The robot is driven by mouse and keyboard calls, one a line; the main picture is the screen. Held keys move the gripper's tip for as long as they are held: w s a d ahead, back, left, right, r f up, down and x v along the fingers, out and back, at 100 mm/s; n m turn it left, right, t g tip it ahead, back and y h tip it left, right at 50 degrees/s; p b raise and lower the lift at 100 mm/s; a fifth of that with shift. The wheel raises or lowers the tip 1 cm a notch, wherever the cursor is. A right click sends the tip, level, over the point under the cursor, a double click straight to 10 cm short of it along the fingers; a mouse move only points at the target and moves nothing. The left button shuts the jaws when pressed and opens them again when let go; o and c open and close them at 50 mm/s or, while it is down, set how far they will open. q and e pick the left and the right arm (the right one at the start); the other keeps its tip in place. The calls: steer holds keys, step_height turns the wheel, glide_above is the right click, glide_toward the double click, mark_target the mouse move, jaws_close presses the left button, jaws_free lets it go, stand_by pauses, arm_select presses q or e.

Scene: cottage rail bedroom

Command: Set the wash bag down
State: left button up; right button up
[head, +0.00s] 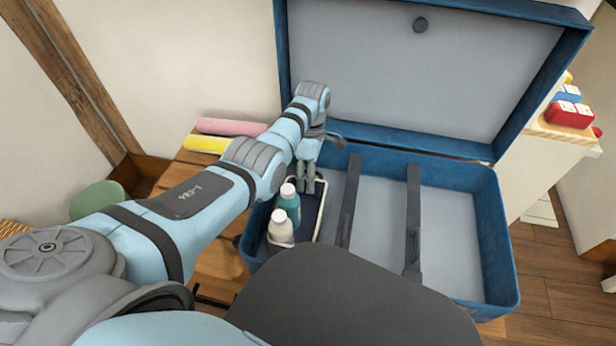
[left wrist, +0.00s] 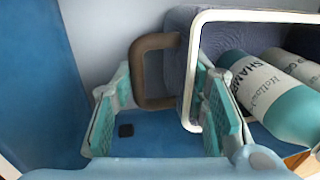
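The wash bag (head: 313,222) is dark blue with a white rim and stands in the left section of the open blue suitcase (head: 497,240). Two bottles, one teal (head: 289,204) and one white (head: 281,228), stick out of it. My left gripper (head: 306,184) is at the bag's far end. In the left wrist view, the bag's brown handle loop (left wrist: 141,72) lies between the spread fingers of my left gripper (left wrist: 163,80), with gaps to both pads. The bag's underside is hidden, so its contact with the suitcase floor cannot be seen. My right gripper is out of view.
Two dark straps (head: 413,215) cross the suitcase floor right of the bag; the right section is bare. The raised lid (head: 430,75) stands behind. Pink (head: 232,127) and yellow (head: 207,144) rolls lie left on the wooden surface. A shelf with red containers (head: 570,114) is at right.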

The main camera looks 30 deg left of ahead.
arm_select(q)
steer(key=o, duration=0.3)
step_height(320, 180, up, 12)
steer(key=w+p, duration=0.2)
steer(key=p, duration=0.2)
steer(key=shift+w+a+p, duration=0.15)
steer(key=shift+a+p, duration=0.15)
steer(key=shift+a, duration=0.05)
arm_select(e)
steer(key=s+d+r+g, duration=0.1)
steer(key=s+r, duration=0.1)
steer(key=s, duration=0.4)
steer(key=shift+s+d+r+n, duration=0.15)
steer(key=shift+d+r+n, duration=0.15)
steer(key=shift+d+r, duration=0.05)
arm_select(q)
steer(key=shift+f, duration=0.1)
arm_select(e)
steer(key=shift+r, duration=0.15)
